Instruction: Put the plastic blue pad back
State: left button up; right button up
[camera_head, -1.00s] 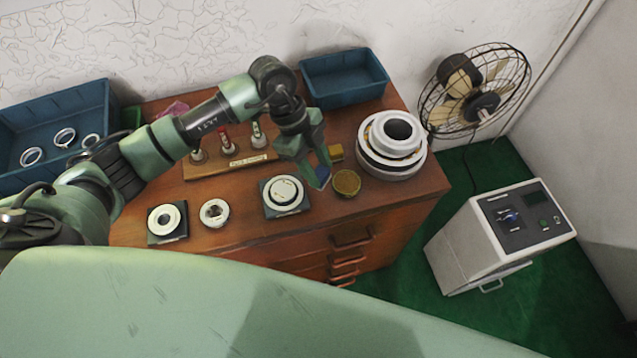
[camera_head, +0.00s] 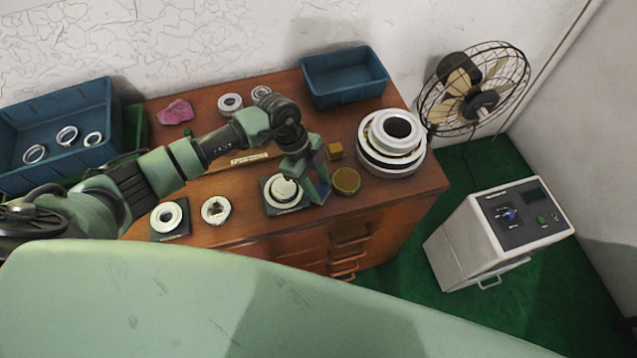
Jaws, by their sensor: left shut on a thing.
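My left gripper (camera_head: 306,187) reaches down to the table beside and partly over a bearing on a dark square pad (camera_head: 270,206). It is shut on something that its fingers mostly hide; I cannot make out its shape. A bluish patch (camera_head: 321,190) shows at the right finger, perhaps the blue pad, but I cannot be sure. A second dark square pad (camera_head: 182,233) lies at the table's front left under a white ring bearing (camera_head: 169,216). My right gripper is out of view.
A loose bearing (camera_head: 216,210) lies between the pads. A brass disc (camera_head: 346,181), small brass block (camera_head: 335,151) and stacked large bearings (camera_head: 392,140) stand right of the gripper. Blue bins stand back right (camera_head: 345,97) and left (camera_head: 32,121). My arm hides most of the labelled wooden stand (camera_head: 250,158).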

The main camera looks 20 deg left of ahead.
pick_arm(q)
jog(key=o, duration=1.3)
jog(key=shift+a+r, duration=0.1)
jog(key=shift+r, duration=0.2)
jog(key=shift+b+v, duration=1.3)
jog(key=shift+v, duration=4.55)
